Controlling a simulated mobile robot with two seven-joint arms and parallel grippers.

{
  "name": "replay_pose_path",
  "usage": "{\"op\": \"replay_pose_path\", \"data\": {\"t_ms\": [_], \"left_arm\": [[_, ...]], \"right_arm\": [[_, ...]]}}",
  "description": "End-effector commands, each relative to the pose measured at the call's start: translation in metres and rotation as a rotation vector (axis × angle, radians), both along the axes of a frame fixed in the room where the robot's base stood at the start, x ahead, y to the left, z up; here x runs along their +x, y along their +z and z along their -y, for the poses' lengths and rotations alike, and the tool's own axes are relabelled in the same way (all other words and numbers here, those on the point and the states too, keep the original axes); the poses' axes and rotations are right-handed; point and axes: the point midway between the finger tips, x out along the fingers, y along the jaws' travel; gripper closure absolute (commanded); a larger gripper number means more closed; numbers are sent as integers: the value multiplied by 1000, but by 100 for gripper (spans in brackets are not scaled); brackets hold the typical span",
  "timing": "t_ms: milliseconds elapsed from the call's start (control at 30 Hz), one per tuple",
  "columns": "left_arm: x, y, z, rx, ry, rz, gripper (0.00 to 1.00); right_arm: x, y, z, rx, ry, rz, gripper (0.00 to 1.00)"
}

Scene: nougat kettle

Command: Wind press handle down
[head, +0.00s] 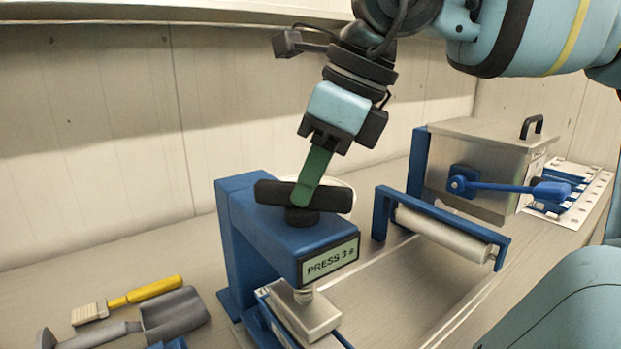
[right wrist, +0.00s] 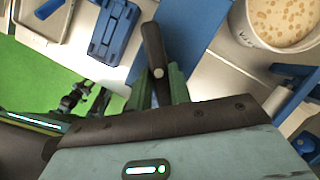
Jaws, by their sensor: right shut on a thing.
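In the right wrist view the handle (right wrist: 153,48) runs between the fingers of my right gripper (right wrist: 160,90). Below the press head a short screw meets a pale block-like plate (head: 312,318). My left gripper is not in view.
A brush with a yellow handle (head: 145,291) and a grey scoop (head: 172,316) lie left of the press. A roller (head: 440,233) in a blue frame and a metal box (head: 480,150) with a blue lever stand right. A white tub (right wrist: 275,35) stands behind the press.

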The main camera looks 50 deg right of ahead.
Motion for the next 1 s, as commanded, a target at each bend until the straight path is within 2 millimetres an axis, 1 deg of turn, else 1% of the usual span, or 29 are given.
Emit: {"op": "replay_pose_path", "data": {"t_ms": [400, 433, 567, 600, 867, 1000], "left_arm": [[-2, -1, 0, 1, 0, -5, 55], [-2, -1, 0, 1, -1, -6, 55], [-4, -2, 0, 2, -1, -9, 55], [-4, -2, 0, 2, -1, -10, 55], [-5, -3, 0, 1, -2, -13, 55], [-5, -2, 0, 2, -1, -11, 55]], "right_arm": [[0, 1, 0, 1, -11, 1, 100], [0, 1, 0, 1, -11, 1, 77], [0, 0, 0, 1, -9, 0, 60], [0, 0, 0, 1, -9, 0, 58], [0, 1, 0, 0, -9, 0, 58], [-3, 11, 2, 0, -9, 3, 58]]}}
